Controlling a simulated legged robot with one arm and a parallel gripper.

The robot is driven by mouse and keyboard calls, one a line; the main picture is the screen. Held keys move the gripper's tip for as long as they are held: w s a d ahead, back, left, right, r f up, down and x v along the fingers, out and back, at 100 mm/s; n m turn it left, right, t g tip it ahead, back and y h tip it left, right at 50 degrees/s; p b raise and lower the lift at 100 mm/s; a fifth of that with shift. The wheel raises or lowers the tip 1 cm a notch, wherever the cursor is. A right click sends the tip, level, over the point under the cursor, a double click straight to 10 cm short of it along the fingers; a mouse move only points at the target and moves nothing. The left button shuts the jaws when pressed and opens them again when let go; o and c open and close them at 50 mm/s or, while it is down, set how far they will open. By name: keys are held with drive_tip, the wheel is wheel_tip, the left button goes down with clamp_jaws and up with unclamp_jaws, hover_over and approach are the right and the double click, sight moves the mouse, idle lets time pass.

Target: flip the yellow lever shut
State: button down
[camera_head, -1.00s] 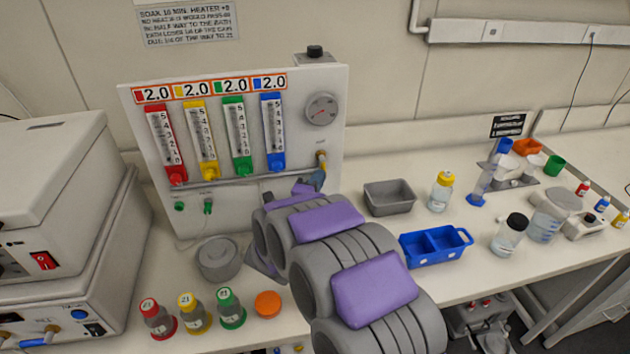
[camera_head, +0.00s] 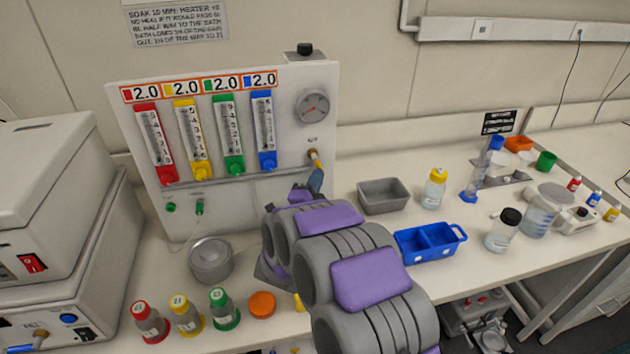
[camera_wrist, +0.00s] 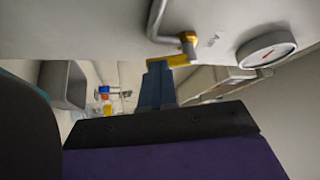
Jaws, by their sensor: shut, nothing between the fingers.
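The yellow lever (camera_head: 316,160) sits on a brass valve at the right side of the white panel (camera_head: 225,205), below the round gauge. In the wrist view the lever (camera_wrist: 178,61) extends sideways from the brass fitting (camera_wrist: 188,40) on a grey pipe. My gripper (camera_head: 316,181) is shut and empty, with its blue fingertips just below the lever. In the wrist view the gripper (camera_wrist: 157,68) has its tips right at the lever's free end. They look touching or nearly so; I cannot tell which.
The panel carries several coloured flow tubes and the gauge (camera_head: 313,106). A grey tray (camera_head: 384,195), a yellow-capped bottle (camera_head: 434,189) and a blue caddy (camera_head: 431,243) stand right of my arm.

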idle(0.4)
drive_tip(key=p+v, duration=0.1)
drive_tip(key=v, duration=0.6)
drive_tip(key=shift+s+a, duration=0.15)
drive_tip(key=shift+s, duration=0.05)
drive_tip(key=shift+f, duration=0.15)
